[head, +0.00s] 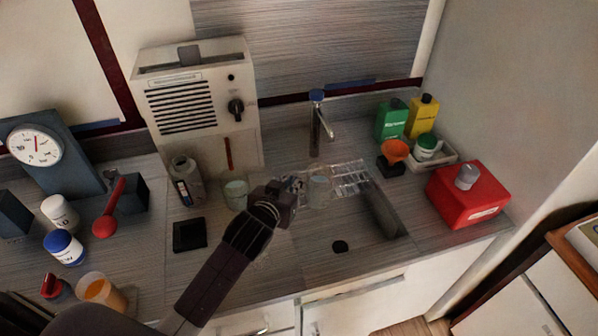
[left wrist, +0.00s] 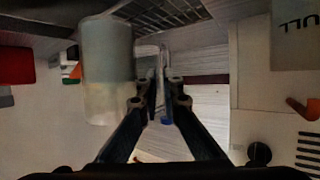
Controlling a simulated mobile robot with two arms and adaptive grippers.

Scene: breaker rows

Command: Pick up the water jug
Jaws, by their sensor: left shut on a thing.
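The water jug (head: 319,189) is clear and hard to make out in the head view, over the rack area at the sink. In the left wrist view, which looks upside down, the jug (left wrist: 108,72) is a translucent cylinder left of the fingers, with a thin handle beside it. My left gripper (head: 296,187) reaches the jug's left side. In the left wrist view its fingers (left wrist: 161,78) are shut on the handle. Whether the jug touches what is below is unclear. My right gripper is not in view.
The tap (head: 318,125) stands behind the jug. A clear cup (head: 236,194) and a grey bottle (head: 187,182) stand left, before a beige machine (head: 190,100). A red box (head: 468,197) and several containers are right. The sink (head: 345,240) is open in front.

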